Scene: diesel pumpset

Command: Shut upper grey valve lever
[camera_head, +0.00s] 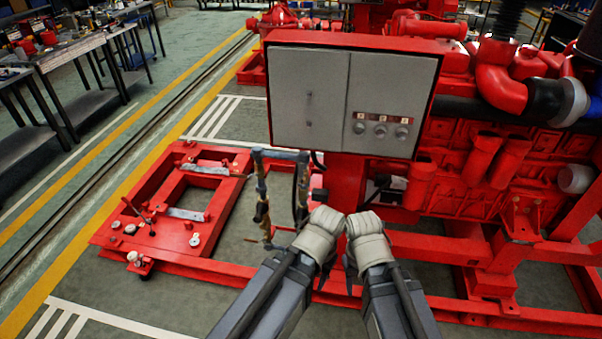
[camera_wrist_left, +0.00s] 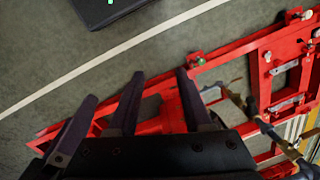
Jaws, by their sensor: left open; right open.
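A narrow pipe frame (camera_head: 262,188) with brass-coloured parts and a grey top stands left of the control box. Small dark and grey valve parts sit on its two uprights. I cannot tell for sure which one is the upper grey lever, or its position. The pipework also shows at the right of the left wrist view (camera_wrist_left: 276,136). My left gripper (camera_head: 325,277) is just right of and in front of the pipe frame, apart from it. Its open, empty jaws show in the left wrist view (camera_wrist_left: 158,82). My right gripper (camera_head: 350,268) is open beside it, farther from the pipes.
A grey control box (camera_head: 350,95) with a red frame and several knobs hangs above the grippers. The red engine (camera_head: 480,160) fills the right. A red base frame (camera_head: 170,210) lies low at left. Workbenches (camera_head: 60,65) stand far left, with open floor between.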

